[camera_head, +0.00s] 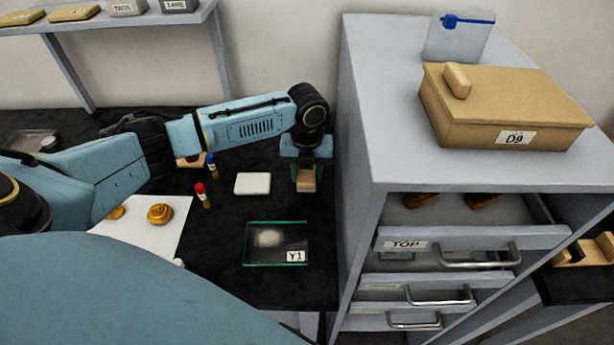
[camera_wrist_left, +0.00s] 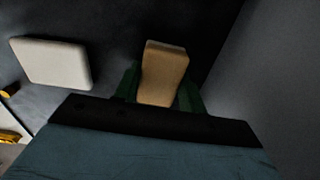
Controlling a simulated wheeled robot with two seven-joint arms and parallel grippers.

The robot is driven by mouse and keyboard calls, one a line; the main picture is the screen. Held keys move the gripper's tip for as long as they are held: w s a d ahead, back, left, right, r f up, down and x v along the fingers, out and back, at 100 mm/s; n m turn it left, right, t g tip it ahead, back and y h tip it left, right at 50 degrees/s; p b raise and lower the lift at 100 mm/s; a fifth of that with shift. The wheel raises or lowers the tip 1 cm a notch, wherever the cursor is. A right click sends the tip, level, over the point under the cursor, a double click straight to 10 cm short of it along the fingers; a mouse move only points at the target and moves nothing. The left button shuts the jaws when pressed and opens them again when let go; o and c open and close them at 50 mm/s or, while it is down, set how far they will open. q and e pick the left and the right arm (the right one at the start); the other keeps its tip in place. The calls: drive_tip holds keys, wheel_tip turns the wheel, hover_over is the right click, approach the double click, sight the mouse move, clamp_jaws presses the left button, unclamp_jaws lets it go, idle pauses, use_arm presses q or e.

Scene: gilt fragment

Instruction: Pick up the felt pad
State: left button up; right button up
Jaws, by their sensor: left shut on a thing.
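My left gripper (camera_head: 306,183) reaches down over the black worktop, close to the grey cabinet's left side. It is shut on a small tan block-shaped pad (camera_head: 306,178), which I take to be the felt pad. In the left wrist view the tan pad (camera_wrist_left: 164,75) stands out between the two green fingers (camera_wrist_left: 160,95). Whether it touches the worktop is unclear. A flat white pad (camera_head: 252,184) with rounded corners lies to the left of the gripper, apart from it; it also shows in the left wrist view (camera_wrist_left: 53,62). My right gripper is not in view.
A glass plate (camera_head: 262,256) labelled Y1 lies nearer. Red-capped (camera_head: 203,195) and blue-capped (camera_head: 211,165) vials stand left. A gold ornament (camera_head: 159,214) rests on white paper (camera_head: 178,236). The cabinet (camera_head: 365,110) blocks the right, its TOP drawer (camera_head: 470,238) open, with box D9 (camera_head: 480,132) on top.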

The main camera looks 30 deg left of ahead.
sight(307, 173)
use_arm(q)
drive_tip(key=shift+c, duration=0.4)
wheel_tip(307, 173, up, 10)
drive_tip(key=shift+r+p, duration=0.1)
drive_tip(key=shift+p, duration=0.45)
